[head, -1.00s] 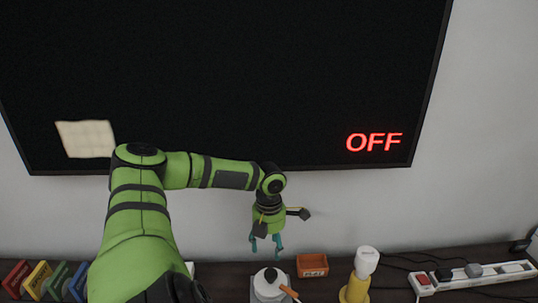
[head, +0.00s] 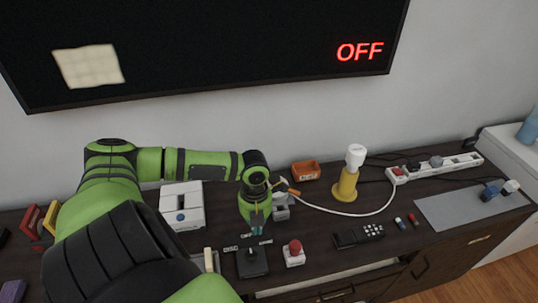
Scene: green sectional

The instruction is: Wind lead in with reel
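The reel (head: 281,211) is a grey device with a white top and an orange handle, on the dark cabinet top, partly hidden by my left gripper. A white lead (head: 345,214) curves from beside the reel across the cabinet to the power strip (head: 436,168) at the right. My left gripper (head: 257,230) points down just left of and in front of the reel, with its teal fingertips above the small items on the cabinet. It appears to hold nothing, but its finger gap is unclear. My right gripper is not in view.
A yellow lamp-like object (head: 345,188), an orange box (head: 306,171) and a white box (head: 182,206) stand nearby. A joystick (head: 251,262), a red button (head: 294,252) and a black remote (head: 359,236) lie in front. A grey mat (head: 465,208) is at right.

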